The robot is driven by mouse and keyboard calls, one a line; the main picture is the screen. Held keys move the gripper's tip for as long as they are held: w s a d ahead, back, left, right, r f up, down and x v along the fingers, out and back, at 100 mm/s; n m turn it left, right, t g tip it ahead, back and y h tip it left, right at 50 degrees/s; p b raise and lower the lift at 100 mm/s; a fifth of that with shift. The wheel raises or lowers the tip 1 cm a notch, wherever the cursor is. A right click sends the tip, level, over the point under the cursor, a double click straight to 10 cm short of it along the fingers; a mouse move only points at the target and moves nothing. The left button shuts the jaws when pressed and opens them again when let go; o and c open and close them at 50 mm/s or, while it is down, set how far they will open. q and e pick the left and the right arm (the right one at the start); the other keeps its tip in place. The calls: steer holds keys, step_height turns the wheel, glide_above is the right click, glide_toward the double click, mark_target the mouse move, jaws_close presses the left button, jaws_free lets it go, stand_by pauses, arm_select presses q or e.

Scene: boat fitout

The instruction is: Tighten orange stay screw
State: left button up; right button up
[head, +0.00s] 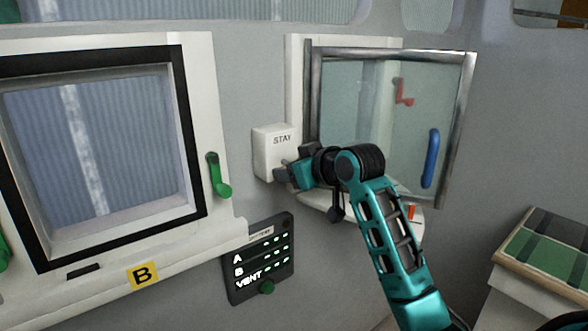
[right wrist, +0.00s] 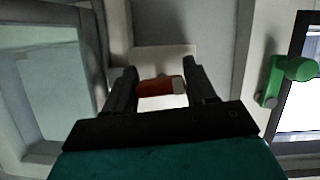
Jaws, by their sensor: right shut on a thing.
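The orange stay screw (right wrist: 160,87) shows in the right wrist view as a short orange-red cylinder with a pale end, lying crosswise between my right gripper's fingers (right wrist: 158,76). The gripper is shut on it. In the head view my right gripper (head: 284,172) is at the lower right side of the white box marked STAY (head: 272,140), beside the open window. The screw is hidden there behind the gripper and arm. My left gripper is not in view.
The glazed window sash (head: 460,110) with a blue handle (head: 431,158) stands open close behind my right arm. A green handle (head: 218,176) is on the left window's frame. A dark A/B/VENT panel (head: 233,283) is below the box. An orange piece (head: 412,212) shows under the sash.

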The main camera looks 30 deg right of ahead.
steer(key=shift+f, duration=0.1)
steer(key=o, duration=1)
steer(key=shift+c, duration=0.2)
steer(key=v, duration=1.3)
steer(key=shift+w, duration=0.1)
